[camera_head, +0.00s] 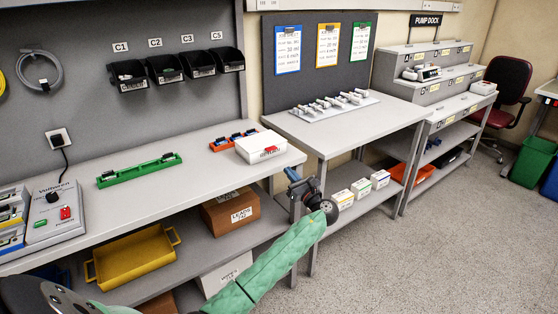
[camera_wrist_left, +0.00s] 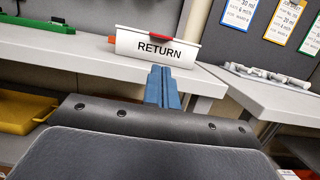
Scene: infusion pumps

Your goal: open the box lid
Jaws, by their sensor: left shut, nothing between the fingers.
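The white box (camera_head: 262,147) stands at the right end of the left bench, with a red tab on its lid. In the left wrist view the box (camera_wrist_left: 135,46) shows its front with the word RETURN, and the red tab (camera_wrist_left: 161,36) lies at its top edge. The lid looks shut. My left gripper (camera_head: 289,172) is just beyond the bench's front edge, to the lower right of the box and apart from it. Its blue fingers (camera_wrist_left: 160,70) are shut and empty, pointing towards the box front. My right gripper is not in view.
A green tray (camera_head: 139,171) and an orange rack (camera_head: 229,141) lie left of the box on the bench (camera_head: 190,184). A second table (camera_head: 345,130) with a row of small parts stands right, beyond a narrow gap. A brown carton (camera_head: 231,212) sits on the lower shelf.

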